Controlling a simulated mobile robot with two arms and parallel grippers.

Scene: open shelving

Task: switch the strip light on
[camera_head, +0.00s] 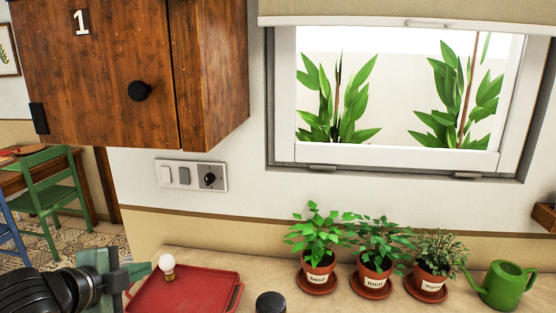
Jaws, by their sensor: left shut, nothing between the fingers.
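A wall panel (191,176) is below the wooden cabinet. From left to right it has a white rocker switch (165,174), a grey rocker switch (184,176) and a black round knob (210,179). I cannot tell which one works the strip light or how each is set. I cannot make out a strip light in view. My left gripper (147,270) is shut and empty at the lower left, below and left of the panel and apart from it. It is over the left side of the red tray. My right gripper is not in view.
A red tray (190,291) and a small white bulb (167,263) are by the gripper. A wooden cabinet (100,75) overhangs the panel's left. Potted herbs (317,273) and a green watering can (506,286) stand right, under a window (395,155). The wall around the panel is clear.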

